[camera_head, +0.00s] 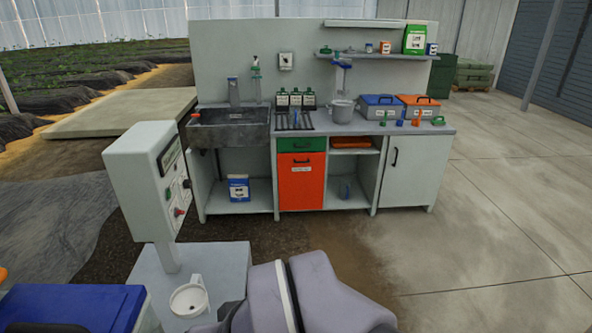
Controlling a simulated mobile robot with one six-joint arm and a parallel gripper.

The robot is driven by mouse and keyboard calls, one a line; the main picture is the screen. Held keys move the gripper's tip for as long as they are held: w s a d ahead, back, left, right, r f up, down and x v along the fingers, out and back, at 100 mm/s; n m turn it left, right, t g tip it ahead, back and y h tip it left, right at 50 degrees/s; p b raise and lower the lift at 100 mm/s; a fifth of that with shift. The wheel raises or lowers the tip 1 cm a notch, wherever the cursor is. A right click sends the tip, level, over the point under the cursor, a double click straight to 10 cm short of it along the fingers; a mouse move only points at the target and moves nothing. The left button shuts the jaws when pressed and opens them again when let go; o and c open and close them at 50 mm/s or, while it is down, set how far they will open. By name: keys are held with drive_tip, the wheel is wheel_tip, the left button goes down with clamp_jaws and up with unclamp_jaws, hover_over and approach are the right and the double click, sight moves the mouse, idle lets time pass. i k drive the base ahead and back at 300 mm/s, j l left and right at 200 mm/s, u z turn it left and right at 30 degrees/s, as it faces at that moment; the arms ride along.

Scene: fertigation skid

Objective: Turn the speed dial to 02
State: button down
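A pale control box (150,180) stands on a post at the left, its front panel turned to the right and seen at a steep angle. On that panel are a dark-framed label or display (169,156), a small dark knob (186,184) and a red knob or button (179,212). I cannot tell for certain which part is the speed dial, and its markings are too small to read. My grey arm link fills the bottom middle of the view. My gripper is not visible.
A blue-lidded bin (75,308) is at bottom left. A workbench (405,165) with sink, orange drawer and boxes stands behind. Concrete floor on the right is clear.

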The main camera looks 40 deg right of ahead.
sight(187, 183)
drive_tip(key=z, duration=0.4)
drive_tip(key=i+l, duration=0.3)
drive_tip(key=i, duration=0.2)
drive_tip(key=i+l, duration=0.3)
drive_tip(key=i, duration=0.15)
drive_tip(key=i+l+z, duration=0.1)
drive_tip(key=i+l, duration=0.2)
drive_tip(key=i, duration=0.2)
drive_tip(key=i+l, duration=0.25)
drive_tip(key=i, duration=0.25)
